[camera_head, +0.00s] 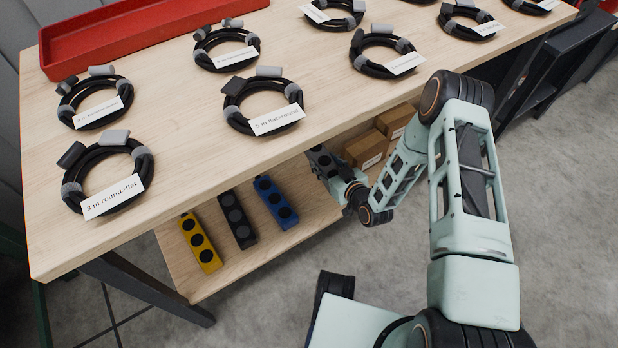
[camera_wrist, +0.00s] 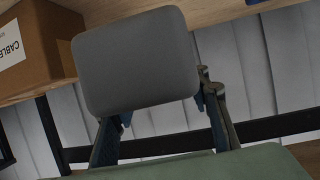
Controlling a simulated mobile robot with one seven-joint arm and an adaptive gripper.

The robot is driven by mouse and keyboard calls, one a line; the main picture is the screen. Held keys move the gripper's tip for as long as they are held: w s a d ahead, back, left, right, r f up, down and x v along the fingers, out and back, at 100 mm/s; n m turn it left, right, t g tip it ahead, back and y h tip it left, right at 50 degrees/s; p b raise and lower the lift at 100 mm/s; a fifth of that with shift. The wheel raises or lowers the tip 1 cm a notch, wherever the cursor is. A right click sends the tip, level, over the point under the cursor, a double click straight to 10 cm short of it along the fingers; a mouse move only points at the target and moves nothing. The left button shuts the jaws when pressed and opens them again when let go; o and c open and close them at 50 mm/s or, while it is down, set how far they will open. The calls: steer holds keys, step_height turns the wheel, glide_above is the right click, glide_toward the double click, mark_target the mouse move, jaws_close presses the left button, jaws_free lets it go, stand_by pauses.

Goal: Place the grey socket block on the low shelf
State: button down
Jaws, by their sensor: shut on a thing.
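The grey socket block (camera_wrist: 135,60) fills the middle of the wrist view with a plain grey face toward the camera. In the head view the block (camera_head: 320,158) shows dark round sockets, and the table edge partly hides it. My gripper (camera_wrist: 165,100) is shut on it, one finger on each side. The low shelf (camera_head: 235,266) lies under the table top. In the head view the block appears at the shelf's front, between the blue socket block (camera_head: 276,203) and the cardboard boxes. I cannot tell whether it touches the shelf.
A black (camera_head: 238,220) and a yellow socket block (camera_head: 200,243) stand left of the blue one. Cardboard boxes (camera_head: 366,150) stand to the right; one (camera_wrist: 40,45) shows in the wrist view. The table top (camera_head: 190,150) overhangs, carrying several labelled cable coils and a red tray (camera_head: 140,28).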

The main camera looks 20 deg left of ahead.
steer(key=a+f, duration=0.1)
steer(key=f, duration=0.1)
steer(key=a+f+b, duration=0.1)
steer(key=a+f, duration=0.1)
steer(key=s+a+f+b, duration=0.1)
steer(key=a, duration=0.1)
steer(key=shift+f, duration=0.4)
steer(key=shift+a+f+b, duration=0.15)
steer(key=shift+f+b, duration=0.25)
steer(key=shift+f, duration=0.4)
steer(key=shift+a+f+b, duration=0.1)
steer(key=shift+f+b, duration=0.3)
steer(key=shift+f, duration=0.4)
steer(key=shift+f, duration=0.1)
steer(key=c, duration=1.1)
jaws_free()
steer(key=shift+s+d, duration=0.1)
steer(key=shift+d, duration=0.05)
